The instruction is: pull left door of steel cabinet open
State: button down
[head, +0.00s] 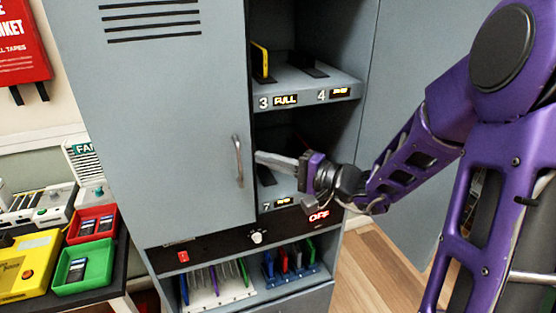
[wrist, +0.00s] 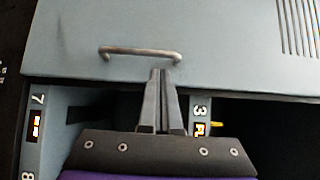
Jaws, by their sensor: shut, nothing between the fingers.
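The steel cabinet's left door (head: 165,120) is a grey panel with vent slots at the top. It looks shut or nearly so, covering the left half of the cabinet. Its bar handle (head: 239,161) is upright near the door's right edge. My gripper (head: 258,157) is shut and empty, just right of the handle, in front of the open right half. In the wrist view the door (wrist: 230,50) and handle (wrist: 140,52) lie beyond the fingertips (wrist: 162,72). The fingertips are near one end of the handle; I cannot tell whether they touch it.
The right door (head: 405,140) stands open. Shelves (head: 310,85) with numbered labels show behind my gripper. Below is a black panel with a knob (head: 257,237) and a lower rack. At left a bench holds red (head: 92,222) and green (head: 84,268) trays. Wood floor shows at right.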

aim_at(232, 148)
jog(key=x, duration=0.5)
jog(key=shift+s, duration=0.15)
dwell(0.3)
